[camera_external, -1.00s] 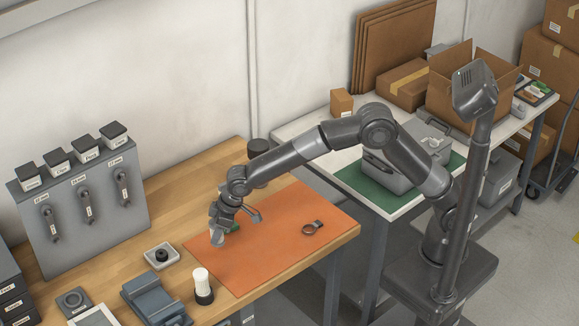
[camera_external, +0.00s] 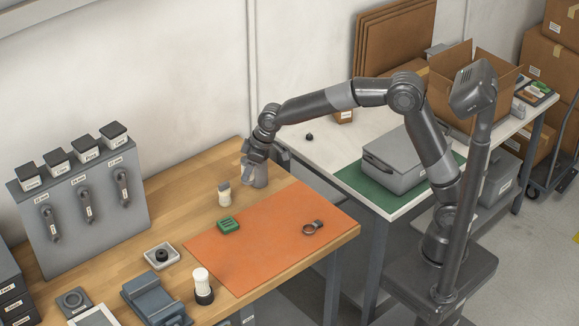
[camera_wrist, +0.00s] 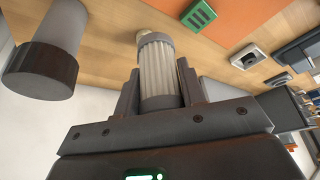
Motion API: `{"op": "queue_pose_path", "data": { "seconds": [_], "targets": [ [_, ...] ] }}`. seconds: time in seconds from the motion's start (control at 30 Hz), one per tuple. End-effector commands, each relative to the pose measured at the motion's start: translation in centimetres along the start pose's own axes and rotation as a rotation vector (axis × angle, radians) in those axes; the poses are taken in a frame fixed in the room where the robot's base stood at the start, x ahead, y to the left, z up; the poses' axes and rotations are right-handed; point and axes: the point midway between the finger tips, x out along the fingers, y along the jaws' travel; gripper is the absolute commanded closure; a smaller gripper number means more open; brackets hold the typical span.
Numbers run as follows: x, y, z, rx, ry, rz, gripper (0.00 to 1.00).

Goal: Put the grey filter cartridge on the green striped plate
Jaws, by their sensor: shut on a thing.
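My gripper (camera_external: 252,172) is above the back of the wooden bench in the external view. In the wrist view my gripper (camera_wrist: 159,88) is shut on the grey filter cartridge (camera_wrist: 159,72), a pale, ribbed cylinder with a grey end band. The external view does not show the cartridge clearly. The green striped plate (camera_external: 228,224) lies at the back left of the orange mat, apart from the gripper, with nothing on it. It also shows at the top of the wrist view (camera_wrist: 199,14).
A small pale cylinder (camera_external: 224,194) stands between gripper and plate. A dark-capped grey cylinder (camera_wrist: 42,66) is close beside the gripper. The orange mat (camera_external: 268,250) is mostly bare, with a ring clamp (camera_external: 313,228) at its right. A small tray (camera_external: 162,256) stands left.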

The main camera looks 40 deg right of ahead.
Motion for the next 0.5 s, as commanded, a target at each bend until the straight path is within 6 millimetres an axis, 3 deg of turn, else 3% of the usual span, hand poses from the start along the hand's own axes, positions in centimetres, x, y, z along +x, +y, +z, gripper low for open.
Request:
{"op": "queue_pose_path", "data": {
  "seconds": [0.07,0.17,0.5],
  "targets": [
    [-0.2,0.9,0.3,0.008,0.000,0.002,0.88],
    [0.3,0.7,0.2,0.008,-0.001,0.003,0.88],
    [6.1,-5.3,-2.0,0.005,-0.003,0.003,0.88]
  ]
}}
